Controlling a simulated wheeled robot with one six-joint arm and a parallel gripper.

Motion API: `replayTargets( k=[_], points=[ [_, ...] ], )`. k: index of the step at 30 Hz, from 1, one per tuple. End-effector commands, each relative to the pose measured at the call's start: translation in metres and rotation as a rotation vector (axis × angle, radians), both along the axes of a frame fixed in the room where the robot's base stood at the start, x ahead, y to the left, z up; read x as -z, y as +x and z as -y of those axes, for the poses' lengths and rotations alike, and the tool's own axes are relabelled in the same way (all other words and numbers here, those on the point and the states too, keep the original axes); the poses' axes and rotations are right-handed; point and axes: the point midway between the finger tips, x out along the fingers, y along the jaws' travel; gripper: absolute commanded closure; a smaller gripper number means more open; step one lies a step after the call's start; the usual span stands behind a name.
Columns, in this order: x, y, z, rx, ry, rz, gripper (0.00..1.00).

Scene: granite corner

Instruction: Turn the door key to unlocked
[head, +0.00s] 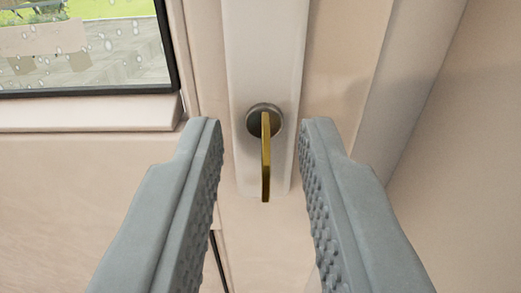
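The door key (266,165) is brass-coloured and sits in a round grey metal lock cylinder (263,112) on a white plate (264,50). Its flat bow is seen nearly edge-on and hangs straight down from the cylinder. My gripper (261,128) is open, with one grey textured finger to the left of the key and one to the right. Clear gaps show on both sides, and neither finger appears to touch the key. The plate's lower end shows just behind the key.
A window (80,45) with a dark frame and drops on its glass is at the upper left, above a pale ledge (90,115). A pale vertical frame post (410,85) stands to the right of the plate. The space around the key is free.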

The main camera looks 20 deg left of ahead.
Motion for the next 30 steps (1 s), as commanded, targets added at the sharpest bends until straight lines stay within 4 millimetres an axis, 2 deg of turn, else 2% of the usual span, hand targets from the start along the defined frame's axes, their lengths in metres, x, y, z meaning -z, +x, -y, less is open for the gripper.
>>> replayTargets(
  k=[1, 4, 19, 30],
  points=[
    [0.0000, -0.0001, 0.0000, 0.000, 0.000, 0.000, 0.80],
    [-0.0001, -0.0001, 0.0000, 0.000, 0.000, 0.000, 1.00],
    [-0.0001, -0.0004, -0.0011, -0.001, -0.051, 0.017, 1.00],
    [0.0000, -0.0007, -0.0024, -0.002, -0.311, 0.101, 1.00]
  ],
)
